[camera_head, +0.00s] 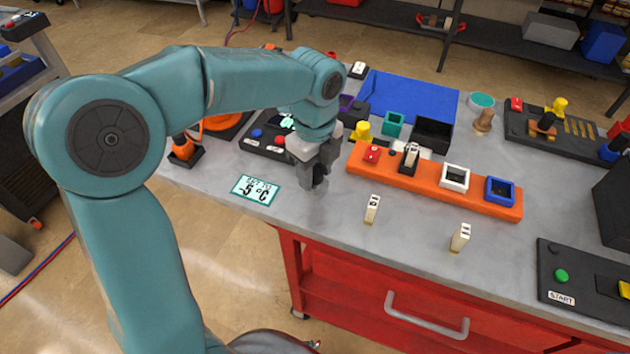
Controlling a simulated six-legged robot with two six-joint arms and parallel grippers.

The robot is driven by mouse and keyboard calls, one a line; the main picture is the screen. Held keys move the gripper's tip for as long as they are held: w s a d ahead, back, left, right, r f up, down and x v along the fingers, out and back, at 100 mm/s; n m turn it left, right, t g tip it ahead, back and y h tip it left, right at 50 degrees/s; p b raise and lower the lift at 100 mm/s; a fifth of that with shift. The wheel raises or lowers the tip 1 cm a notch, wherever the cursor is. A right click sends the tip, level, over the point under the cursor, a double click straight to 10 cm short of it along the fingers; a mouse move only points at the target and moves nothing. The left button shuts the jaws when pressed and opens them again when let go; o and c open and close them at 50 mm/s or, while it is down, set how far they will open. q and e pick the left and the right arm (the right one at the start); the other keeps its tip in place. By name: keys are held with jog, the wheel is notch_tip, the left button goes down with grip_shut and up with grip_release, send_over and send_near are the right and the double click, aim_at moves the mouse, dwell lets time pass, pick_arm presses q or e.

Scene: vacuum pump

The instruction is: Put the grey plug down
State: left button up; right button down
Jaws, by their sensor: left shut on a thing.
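My left gripper (317,178) hangs low over the bench top, just left of the orange block's left end. It is shut on the grey plug (319,182), which is mostly hidden between the dark fingers and hard to tell from them. I cannot tell whether the plug touches the bench. My right gripper is not in view.
The orange block (435,181) carries a red piece (372,153), a white socket (455,177) and a blue socket (500,191). A temperature card (256,189) lies left of the gripper. A START panel (575,280) is at the right. Bare bench lies in front.

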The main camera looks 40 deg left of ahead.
aim_at(314, 183)
pick_arm(q)
jog(key=f, duration=0.3)
jog(key=shift+s, duration=0.2)
jog(key=shift+w+f, duration=0.15)
jog(key=shift+f, duration=0.15)
jog(key=shift+f, duration=0.1)
jog(key=o, duration=1.1)
